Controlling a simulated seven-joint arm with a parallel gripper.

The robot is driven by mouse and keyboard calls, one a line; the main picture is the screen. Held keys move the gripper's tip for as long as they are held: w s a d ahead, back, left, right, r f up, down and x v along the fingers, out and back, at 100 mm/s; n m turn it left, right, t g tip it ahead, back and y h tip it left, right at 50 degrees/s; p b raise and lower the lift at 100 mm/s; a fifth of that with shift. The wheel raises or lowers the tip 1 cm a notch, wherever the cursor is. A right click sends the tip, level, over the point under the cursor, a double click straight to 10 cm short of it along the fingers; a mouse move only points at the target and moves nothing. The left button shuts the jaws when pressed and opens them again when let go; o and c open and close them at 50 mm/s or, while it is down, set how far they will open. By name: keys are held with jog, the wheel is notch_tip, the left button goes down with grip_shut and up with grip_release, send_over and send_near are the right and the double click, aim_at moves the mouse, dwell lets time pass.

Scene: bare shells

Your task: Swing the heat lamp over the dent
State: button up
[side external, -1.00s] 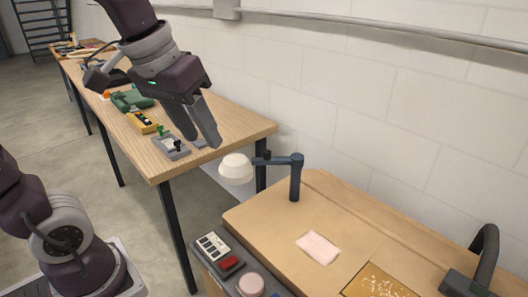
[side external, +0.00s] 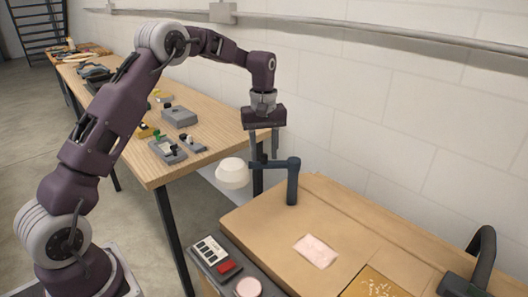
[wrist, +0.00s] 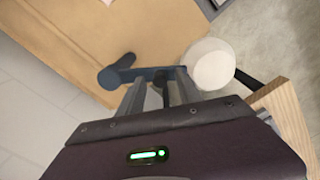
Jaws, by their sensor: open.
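The heat lamp has a round white head (side external: 232,173) on a dark blue arm (side external: 282,163), carried by an upright post (side external: 292,184) at the bench's back left. The head hangs beyond the bench's left edge. A pale pink patch (side external: 315,250) lies on the bench top, right of the post; I cannot make out a dent in it. My gripper (side external: 264,156) points down at the lamp arm near the head. In the wrist view my fingers (wrist: 158,88) are apart, with a dark part of the lamp arm between them. Contact cannot be told. The wrist view also shows the white head (wrist: 210,65).
A control box (side external: 216,256) with a red button and a round pink pad (side external: 248,288) sit at the bench's front left. A dark curved fixture (side external: 482,260) stands at right. A wooden table (side external: 215,138) with several small devices stands behind. The wall is close behind the bench.

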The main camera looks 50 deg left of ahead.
jog(key=shift+f, duration=0.15)
grip_shut()
dwell(1.4)
